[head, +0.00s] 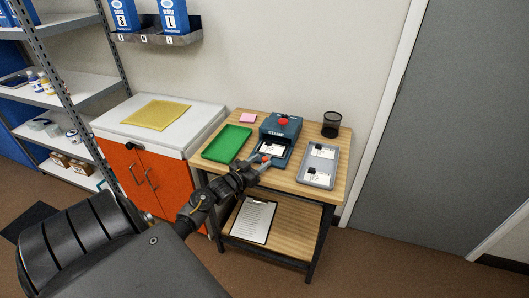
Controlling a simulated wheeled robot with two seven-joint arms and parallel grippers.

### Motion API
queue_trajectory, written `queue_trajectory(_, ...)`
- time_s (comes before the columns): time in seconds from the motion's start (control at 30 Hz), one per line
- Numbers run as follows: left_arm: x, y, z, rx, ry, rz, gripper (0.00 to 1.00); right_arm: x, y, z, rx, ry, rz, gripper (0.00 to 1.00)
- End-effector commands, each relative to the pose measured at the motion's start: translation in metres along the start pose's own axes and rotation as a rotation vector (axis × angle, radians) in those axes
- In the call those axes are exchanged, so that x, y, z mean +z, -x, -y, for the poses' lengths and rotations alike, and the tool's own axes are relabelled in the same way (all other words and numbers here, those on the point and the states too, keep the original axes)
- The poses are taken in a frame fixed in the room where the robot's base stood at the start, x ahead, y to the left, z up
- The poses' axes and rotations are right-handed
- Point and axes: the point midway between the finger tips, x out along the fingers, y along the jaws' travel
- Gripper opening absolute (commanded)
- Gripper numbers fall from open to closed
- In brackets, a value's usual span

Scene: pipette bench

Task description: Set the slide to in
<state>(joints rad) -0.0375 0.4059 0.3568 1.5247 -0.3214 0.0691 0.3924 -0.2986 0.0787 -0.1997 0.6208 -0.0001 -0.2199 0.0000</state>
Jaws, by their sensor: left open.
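A blue stamp machine (281,128) with a red button on top stands on the wooden table. Its slide (262,158) sticks out at the front, with a white card (272,149) on it. My left gripper (262,161) is open at the front edge of the slide, by a small reddish part there. I cannot tell whether the fingers touch it. The gripper and wrist hide part of the slide's front left. My right gripper is not in view.
A green tray (227,143) lies left of the stamp machine. A grey tray (331,153) with white cards lies right. A black mesh cup (331,124) and pink notes (248,118) stand behind. A clipboard (253,220) lies on the lower shelf.

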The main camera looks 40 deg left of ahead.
Motion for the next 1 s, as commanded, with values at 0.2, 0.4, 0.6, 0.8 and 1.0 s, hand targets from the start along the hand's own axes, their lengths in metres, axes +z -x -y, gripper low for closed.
queue_trajectory(0.2, 0.003, 0.045, 0.0, 0.0, -0.001, 0.003, 0.43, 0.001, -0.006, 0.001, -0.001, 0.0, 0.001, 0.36)
queue_trajectory(0.4, 0.002, 0.07, 0.0, 0.0, 0.0, 0.001, 0.43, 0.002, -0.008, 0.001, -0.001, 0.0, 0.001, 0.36)
queue_trajectory(0.6, 0.001, 0.077, 0.0, 0.0, 0.0, 0.0, 0.43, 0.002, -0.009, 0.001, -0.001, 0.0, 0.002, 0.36)
queue_trajectory(0.8, 0.001, 0.077, 0.0, 0.0, 0.0, 0.0, 0.43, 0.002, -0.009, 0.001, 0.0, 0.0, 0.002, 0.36)
queue_trajectory(1.0, 0.011, 0.079, -0.013, -0.007, -0.012, 0.054, 0.43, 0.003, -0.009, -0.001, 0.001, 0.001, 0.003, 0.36)
